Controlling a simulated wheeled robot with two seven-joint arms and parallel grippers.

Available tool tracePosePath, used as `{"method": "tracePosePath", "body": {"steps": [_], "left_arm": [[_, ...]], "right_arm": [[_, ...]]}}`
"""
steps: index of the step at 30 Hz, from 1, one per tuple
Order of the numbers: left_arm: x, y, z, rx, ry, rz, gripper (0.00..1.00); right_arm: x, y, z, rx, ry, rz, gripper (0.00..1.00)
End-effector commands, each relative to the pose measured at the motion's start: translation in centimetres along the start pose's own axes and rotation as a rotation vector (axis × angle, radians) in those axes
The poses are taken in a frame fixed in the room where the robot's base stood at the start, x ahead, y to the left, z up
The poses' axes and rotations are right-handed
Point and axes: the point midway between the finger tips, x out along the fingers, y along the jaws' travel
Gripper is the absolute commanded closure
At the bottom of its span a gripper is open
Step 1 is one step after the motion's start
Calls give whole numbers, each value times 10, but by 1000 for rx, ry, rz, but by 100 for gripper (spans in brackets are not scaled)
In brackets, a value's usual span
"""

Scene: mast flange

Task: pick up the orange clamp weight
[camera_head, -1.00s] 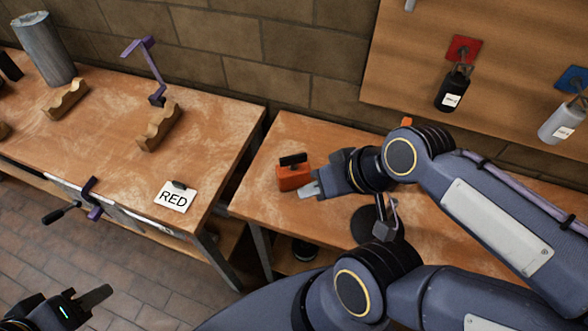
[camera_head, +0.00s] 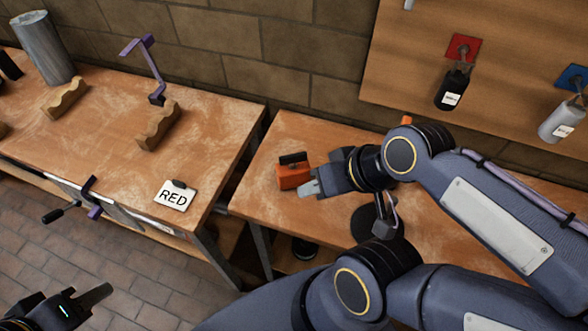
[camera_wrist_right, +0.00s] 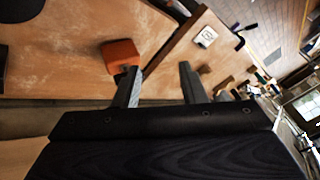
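The orange clamp weight (camera_head: 293,176) is a small orange block with a black bar on top. It sits on the right-hand wooden table, near that table's left end. My right gripper (camera_head: 314,187) is just right of the block in the head view. In the right wrist view the orange block (camera_wrist_right: 121,56) lies beyond the tip of the left finger, not between the fingers. My right gripper's two fingers (camera_wrist_right: 158,80) are apart with nothing between them. My left gripper (camera_head: 92,303) is low at the left, over the floor; its finger opening cannot be made out.
A gap separates the two tables. A wall board (camera_head: 410,65) carries hanging black (camera_head: 452,90) and grey (camera_head: 562,121) bottle-shaped weights.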

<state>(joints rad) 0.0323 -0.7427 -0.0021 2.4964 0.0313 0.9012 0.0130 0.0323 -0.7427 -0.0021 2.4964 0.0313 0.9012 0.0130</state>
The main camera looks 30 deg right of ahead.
Motion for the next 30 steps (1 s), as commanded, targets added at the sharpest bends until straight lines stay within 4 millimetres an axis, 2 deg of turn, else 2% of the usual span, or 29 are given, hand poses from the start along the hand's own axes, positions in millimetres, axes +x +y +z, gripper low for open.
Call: {"method": "tracePosePath", "body": {"steps": [1,5,8,14,18,22,26,30], "left_arm": [[1,0,0,0,0,0,64],[10,-5,5,0,0,0,64],[24,-11,12,0,0,0,64],[55,-25,28,0,0,0,64],[69,-32,35,0,0,0,64],[76,-35,38,0,0,0,64],[77,-35,39,0,0,0,64],[77,-35,39,0,0,0,64]], "right_arm": [[1,0,0,0,-2,1,55],[8,7,-8,6,-47,24,38],[22,19,-25,16,-121,72,25],[70,45,-73,49,-292,227,0],[106,59,-101,72,-371,331,0],[128,65,-116,86,-410,395,0],[138,68,-122,93,-424,423,0],[149,73,-117,95,-427,426,0]]}}
